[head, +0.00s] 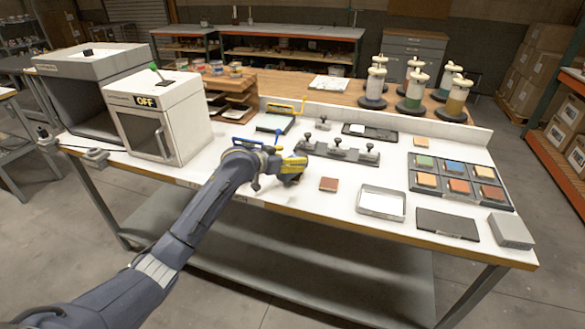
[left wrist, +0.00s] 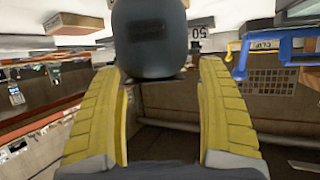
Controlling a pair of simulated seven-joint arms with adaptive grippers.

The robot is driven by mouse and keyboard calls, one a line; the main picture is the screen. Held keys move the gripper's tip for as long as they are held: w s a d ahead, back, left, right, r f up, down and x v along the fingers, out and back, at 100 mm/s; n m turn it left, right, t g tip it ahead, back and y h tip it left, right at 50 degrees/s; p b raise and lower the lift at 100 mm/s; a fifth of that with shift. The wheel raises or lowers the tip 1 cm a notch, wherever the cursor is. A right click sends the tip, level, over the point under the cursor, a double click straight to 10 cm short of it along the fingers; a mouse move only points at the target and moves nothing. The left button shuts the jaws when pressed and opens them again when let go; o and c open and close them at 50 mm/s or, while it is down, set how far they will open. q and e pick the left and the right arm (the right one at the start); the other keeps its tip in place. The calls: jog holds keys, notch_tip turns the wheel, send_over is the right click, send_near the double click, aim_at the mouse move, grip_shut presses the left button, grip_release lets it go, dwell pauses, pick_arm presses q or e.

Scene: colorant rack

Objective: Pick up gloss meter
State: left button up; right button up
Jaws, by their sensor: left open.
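A dark, rounded object (left wrist: 150,40), which looks like the gloss meter, stands on the white table in the left wrist view. It shows between and beyond the two yellow fingers of my left gripper (left wrist: 162,90). The fingers are apart, and I cannot tell whether either touches it. In the head view my left gripper (head: 291,167) is low over the front of the table, left of a red-brown tile (head: 328,184). The dark object is mostly hidden there by the gripper. My right gripper is in neither view.
A white box marked OFF (head: 160,118) stands left of my arm. A dark rack with knobs (head: 340,152) lies behind the gripper. A metal tray (head: 381,202), a dark pad (head: 447,224), a grey block (head: 511,231) and a rack of coloured tiles (head: 460,181) are to the right.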

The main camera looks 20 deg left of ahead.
pick_arm(q)
jog(key=shift+x, duration=2.45)
jog(key=shift+c, duration=0.3)
grip_shut()
